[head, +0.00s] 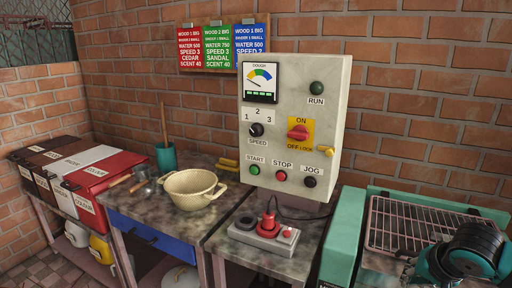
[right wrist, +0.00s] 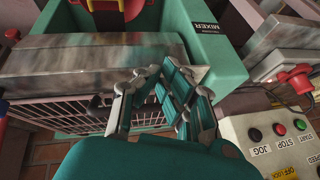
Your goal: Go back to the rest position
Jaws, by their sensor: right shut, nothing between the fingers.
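My right gripper (head: 424,262) is at the lower right of the head view, in front of the wire rack of the teal machine. In the right wrist view its two fingers (right wrist: 160,82) are drawn together with nothing held between them. They appear above or beside the rack and a grey metal block (right wrist: 90,60); the exact gap cannot be told. My left gripper is in neither view.
The grey control panel (head: 272,130) stands left of the teal machine (head: 343,240). A pedal-like box with a red knob (head: 268,225) sits before it. A cream pot (head: 193,190), teal cup (head: 166,158) and labelled bins (head: 100,175) are further left.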

